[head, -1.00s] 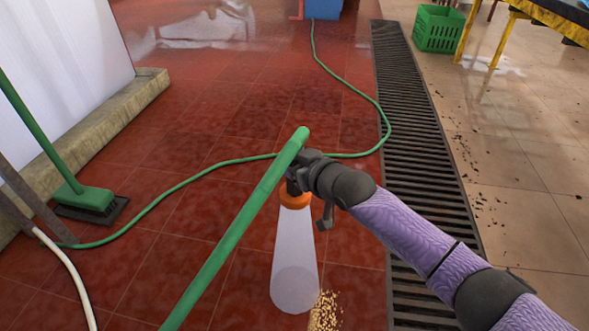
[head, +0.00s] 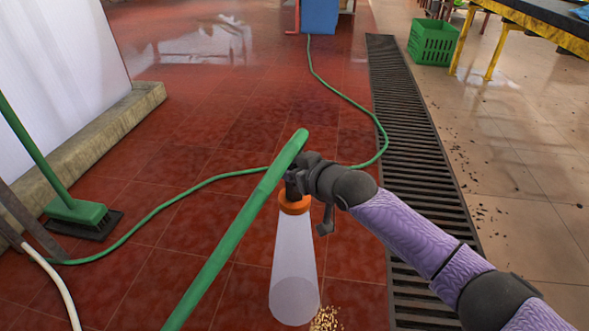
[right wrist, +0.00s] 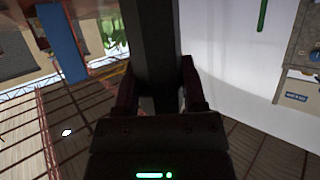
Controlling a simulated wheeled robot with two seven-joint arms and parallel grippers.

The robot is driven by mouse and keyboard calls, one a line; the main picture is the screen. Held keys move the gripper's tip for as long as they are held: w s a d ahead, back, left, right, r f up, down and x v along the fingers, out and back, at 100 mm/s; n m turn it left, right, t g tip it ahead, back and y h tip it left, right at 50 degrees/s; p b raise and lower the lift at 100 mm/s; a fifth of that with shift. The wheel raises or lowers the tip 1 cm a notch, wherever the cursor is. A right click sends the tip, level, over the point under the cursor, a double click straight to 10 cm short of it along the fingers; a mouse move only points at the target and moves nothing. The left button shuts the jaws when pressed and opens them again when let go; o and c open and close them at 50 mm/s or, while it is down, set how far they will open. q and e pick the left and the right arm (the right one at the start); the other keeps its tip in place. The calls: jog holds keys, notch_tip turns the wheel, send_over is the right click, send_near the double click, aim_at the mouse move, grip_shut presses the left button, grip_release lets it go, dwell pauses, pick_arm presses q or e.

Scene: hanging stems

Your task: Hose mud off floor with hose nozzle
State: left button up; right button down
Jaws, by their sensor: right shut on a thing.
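My right gripper (head: 300,180) is shut on the dark hose nozzle (head: 293,187), which has an orange ring (head: 294,204). A pale, translucent spray cone (head: 294,260) points down from the ring to the red tiles. A thick green hose length (head: 235,232) runs from the nozzle to the lower left. A clump of tan-brown mud grains (head: 326,319) lies beside the cone's lower end, partly cut off by the frame. In the right wrist view, my gripper's fingers (right wrist: 156,88) flank a dark bar (right wrist: 153,40). My left gripper is out of view.
Dark specks (head: 480,170) dot the tan floor beyond the drain grate (head: 400,105). A thin green hose (head: 200,184) curves across the red floor. A broom (head: 78,212) and stone curb (head: 100,125) stand left. A green crate (head: 433,42) and yellow-legged table (head: 493,50) stand far right.

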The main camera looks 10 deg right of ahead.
jog(key=shift+d, duration=0.1)
dwell(0.3)
jog(key=shift+s+d+r, duration=0.1)
jog(key=shift+s+d, duration=0.1)
jog(key=shift+d, duration=0.4)
jog(key=shift+s+d, duration=0.2)
jog(key=shift+d, duration=0.35)
jog(key=s+d, duration=0.2)
jog(key=d, duration=0.3)
jog(key=shift+d, duration=0.4)
